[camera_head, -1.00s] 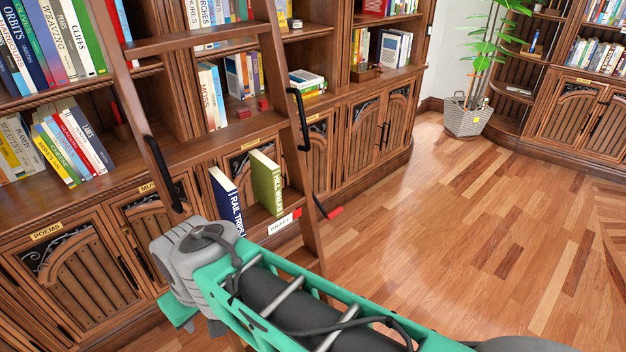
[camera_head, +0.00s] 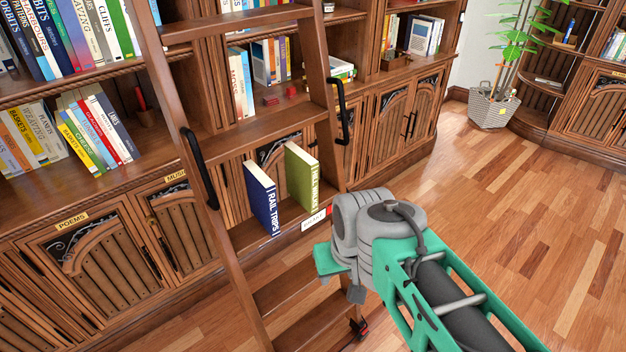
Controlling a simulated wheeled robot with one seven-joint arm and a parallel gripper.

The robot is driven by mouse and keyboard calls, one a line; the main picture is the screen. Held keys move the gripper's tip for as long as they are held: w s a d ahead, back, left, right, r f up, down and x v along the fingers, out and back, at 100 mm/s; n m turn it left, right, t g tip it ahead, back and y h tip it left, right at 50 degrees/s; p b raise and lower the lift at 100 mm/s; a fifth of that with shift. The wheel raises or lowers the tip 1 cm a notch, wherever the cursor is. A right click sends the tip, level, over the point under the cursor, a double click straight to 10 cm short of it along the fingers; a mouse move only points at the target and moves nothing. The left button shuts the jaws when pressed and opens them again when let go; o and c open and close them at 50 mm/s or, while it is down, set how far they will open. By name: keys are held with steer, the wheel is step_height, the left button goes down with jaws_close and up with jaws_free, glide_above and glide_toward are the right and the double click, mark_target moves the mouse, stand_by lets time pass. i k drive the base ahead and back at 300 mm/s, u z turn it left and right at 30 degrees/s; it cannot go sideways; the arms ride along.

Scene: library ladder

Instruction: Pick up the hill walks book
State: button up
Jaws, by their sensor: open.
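The hill walks book (camera_head: 302,178) is olive green and stands upright on a ladder step (camera_head: 286,212). Its spine lettering is hard to read now. The navy Rail Trips book (camera_head: 262,197) stands upright to its left, with a gap between them. My gripper (camera_head: 340,277) is at the end of my green and grey arm, lower in the picture and to the right of both books. It is open and apart from the books. My wrist hides most of it, and its fingertips do not show clearly.
The wooden ladder's side rails (camera_head: 190,150) flank the books, with black handles (camera_head: 341,111) on them. A white label (camera_head: 314,220) is on the step's front edge. Bookcases (camera_head: 110,215) stand behind. The wooden floor (camera_head: 520,230) at right is clear.

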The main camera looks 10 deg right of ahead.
mark_target(303, 170)
steer(key=u, duration=3.4)
steer(key=k, duration=1.35)
steer(key=z, duration=0.95)
steer(key=i, duration=0.5)
steer(key=z, duration=0.05)
